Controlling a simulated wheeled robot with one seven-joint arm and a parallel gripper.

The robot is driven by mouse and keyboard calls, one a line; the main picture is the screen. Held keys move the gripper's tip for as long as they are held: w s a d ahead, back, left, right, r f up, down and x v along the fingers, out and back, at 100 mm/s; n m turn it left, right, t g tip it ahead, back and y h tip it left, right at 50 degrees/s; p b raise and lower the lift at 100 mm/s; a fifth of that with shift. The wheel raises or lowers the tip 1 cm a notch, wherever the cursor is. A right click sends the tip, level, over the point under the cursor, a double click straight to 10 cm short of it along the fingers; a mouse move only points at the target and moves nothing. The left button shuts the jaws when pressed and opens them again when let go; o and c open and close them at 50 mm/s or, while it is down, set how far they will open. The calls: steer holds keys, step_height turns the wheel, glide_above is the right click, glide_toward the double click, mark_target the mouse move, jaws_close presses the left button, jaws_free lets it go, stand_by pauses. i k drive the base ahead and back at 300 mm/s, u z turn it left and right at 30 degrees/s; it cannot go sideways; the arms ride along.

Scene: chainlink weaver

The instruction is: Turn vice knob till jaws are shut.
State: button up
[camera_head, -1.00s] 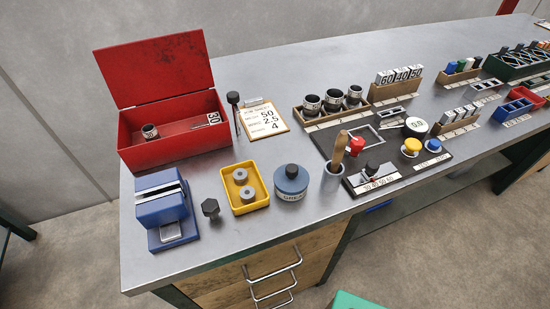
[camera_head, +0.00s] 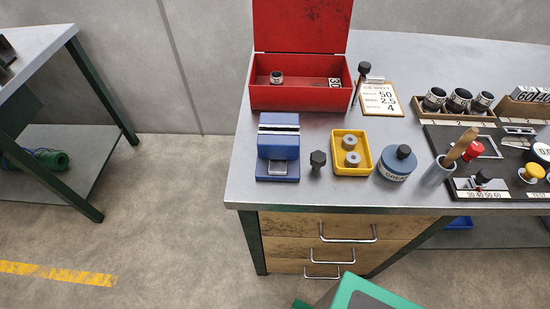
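The blue vice (camera_head: 278,150) stands near the left front corner of the grey metal bench. Its pale metal jaws (camera_head: 279,129) show at its top with a dark line between them; how wide the gap is, I cannot tell. A black knob (camera_head: 318,159) is just right of the vice, upright near the bench's front edge. Whether it is joined to the vice is unclear. My gripper is not in view.
An open red box (camera_head: 300,98) stands behind the vice. Right of the knob are a yellow tray (camera_head: 367,158) with grey rings and a blue grease tin (camera_head: 397,164). Drawers (camera_head: 335,231) are below. Open floor (camera_head: 160,215) lies left of the bench.

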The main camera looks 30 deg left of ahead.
mark_target(318, 159)
steer(key=u, duration=2)
steer(key=k, duration=1.2)
steer(key=z, duration=0.55)
steer(key=i, duration=1)
